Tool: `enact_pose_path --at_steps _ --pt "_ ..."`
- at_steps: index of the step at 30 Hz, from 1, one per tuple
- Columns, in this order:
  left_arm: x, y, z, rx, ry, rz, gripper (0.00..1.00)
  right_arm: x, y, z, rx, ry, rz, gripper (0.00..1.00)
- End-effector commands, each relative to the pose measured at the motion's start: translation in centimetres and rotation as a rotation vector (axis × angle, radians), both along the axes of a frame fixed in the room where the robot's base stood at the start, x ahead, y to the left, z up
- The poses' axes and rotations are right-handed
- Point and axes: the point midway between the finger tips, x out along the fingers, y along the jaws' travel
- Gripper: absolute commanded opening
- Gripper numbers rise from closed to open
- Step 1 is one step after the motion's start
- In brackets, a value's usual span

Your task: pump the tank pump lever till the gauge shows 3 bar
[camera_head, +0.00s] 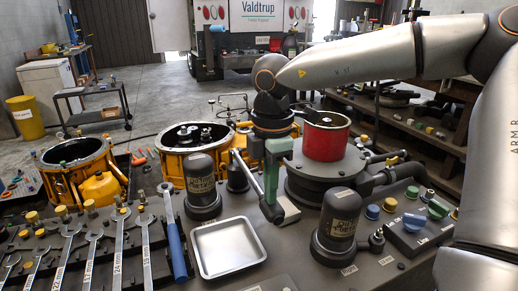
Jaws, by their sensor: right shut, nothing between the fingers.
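My right arm reaches in from the right, and its gripper (273,205) points down near the middle of the bench. Its fingers are shut with nothing held between them. A red cylinder (327,142) stands on a dark round housing just right of the gripper. No gauge face can be read here. My left gripper is not in view.
An empty metal tray (228,268) lies in front of the gripper. Dark labelled cylinders stand left (202,188) and right (338,222) of it. Several wrenches (118,250) and a blue-handled tool (174,245) lie left. A knob box (415,235) sits right. Yellow housings (75,165) stand behind.

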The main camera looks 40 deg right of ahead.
Motion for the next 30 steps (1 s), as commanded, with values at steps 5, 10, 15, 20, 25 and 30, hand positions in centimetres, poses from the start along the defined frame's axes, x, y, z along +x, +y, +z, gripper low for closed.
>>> enact_pose_path --at_steps 5,10,15,20,25,30 --pt "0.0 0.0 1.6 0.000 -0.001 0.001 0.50 0.0 0.0 2.3 -0.002 0.001 0.001 0.00" --pt "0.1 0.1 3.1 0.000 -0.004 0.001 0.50 0.0 0.0 4.3 -0.002 0.001 -0.001 0.00" --pt "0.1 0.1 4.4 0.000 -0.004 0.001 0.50 0.0 0.0 6.4 -0.001 0.001 0.000 0.00" --pt "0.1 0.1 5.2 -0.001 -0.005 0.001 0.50 -0.1 0.0 7.6 -0.001 0.003 0.000 0.00" --pt "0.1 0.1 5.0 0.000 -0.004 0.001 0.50 -0.1 0.0 7.5 0.000 0.002 0.000 0.00" --pt "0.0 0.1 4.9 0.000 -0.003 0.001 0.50 0.0 0.0 7.5 0.000 0.002 0.000 0.00"
